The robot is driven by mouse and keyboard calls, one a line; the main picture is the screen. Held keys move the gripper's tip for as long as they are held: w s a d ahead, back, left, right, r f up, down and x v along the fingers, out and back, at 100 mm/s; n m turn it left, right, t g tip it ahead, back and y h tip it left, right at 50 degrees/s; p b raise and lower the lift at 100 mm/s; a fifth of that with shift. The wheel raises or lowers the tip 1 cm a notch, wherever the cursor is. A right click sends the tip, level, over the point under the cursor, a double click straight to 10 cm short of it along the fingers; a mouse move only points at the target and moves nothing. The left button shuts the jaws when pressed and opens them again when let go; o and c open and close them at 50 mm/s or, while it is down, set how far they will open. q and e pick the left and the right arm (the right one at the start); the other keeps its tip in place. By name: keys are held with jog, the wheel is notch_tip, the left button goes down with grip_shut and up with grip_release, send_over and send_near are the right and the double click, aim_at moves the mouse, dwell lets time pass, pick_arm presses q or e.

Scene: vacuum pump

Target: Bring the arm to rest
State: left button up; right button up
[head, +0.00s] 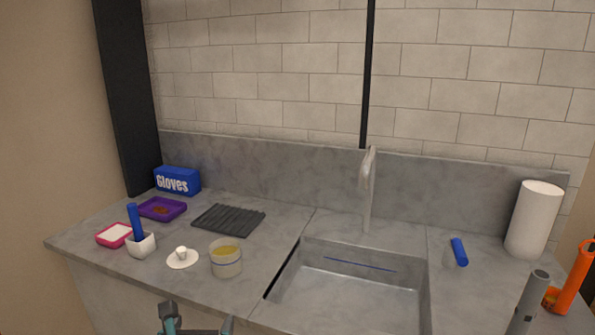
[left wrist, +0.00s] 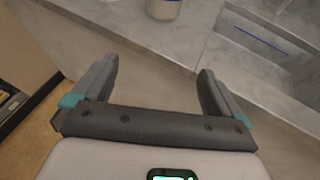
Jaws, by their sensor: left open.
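My left gripper (head: 198,322) shows at the bottom edge of the head view, in front of the counter. It also fills the lower part of the left wrist view (left wrist: 155,88), with its two dark fingers spread wide and nothing between them. The counter's front edge lies just past the fingers.
On the grey counter (head: 200,290) stand a jar (head: 226,263), a white lid (head: 183,259), a white cup (head: 141,246), a purple tray (head: 162,208), a black rack (head: 228,220) and a glove box (head: 177,181). The sink (head: 345,300), paper roll (head: 535,220) and orange tool (head: 572,280) are rightward.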

pick_arm(q)
jog(key=s+f+m+g+h+p, duration=0.1)
jog(key=s+f+m+g+p, duration=0.3)
jog(key=f, duration=0.4)
jog(key=s+f+m+g+p, duration=0.3)
jog(key=s+f+p, duration=0.3)
jog(key=f, duration=0.3)
jog(key=s+d+f+m+g+h+p, duration=0.1)
jog(key=s+d+f+m+g, duration=0.1)
jog(key=s+m, duration=0.6)
jog(key=s+d+f+m+g+h, duration=0.2)
jog(key=s+m, duration=0.5)
jog(key=m, duration=1.2)
jog(key=shift+s+d+f+g+p, duration=0.4)
jog(key=shift+d+f+g, duration=0.3)
jog(key=shift+d+g, duration=0.45)
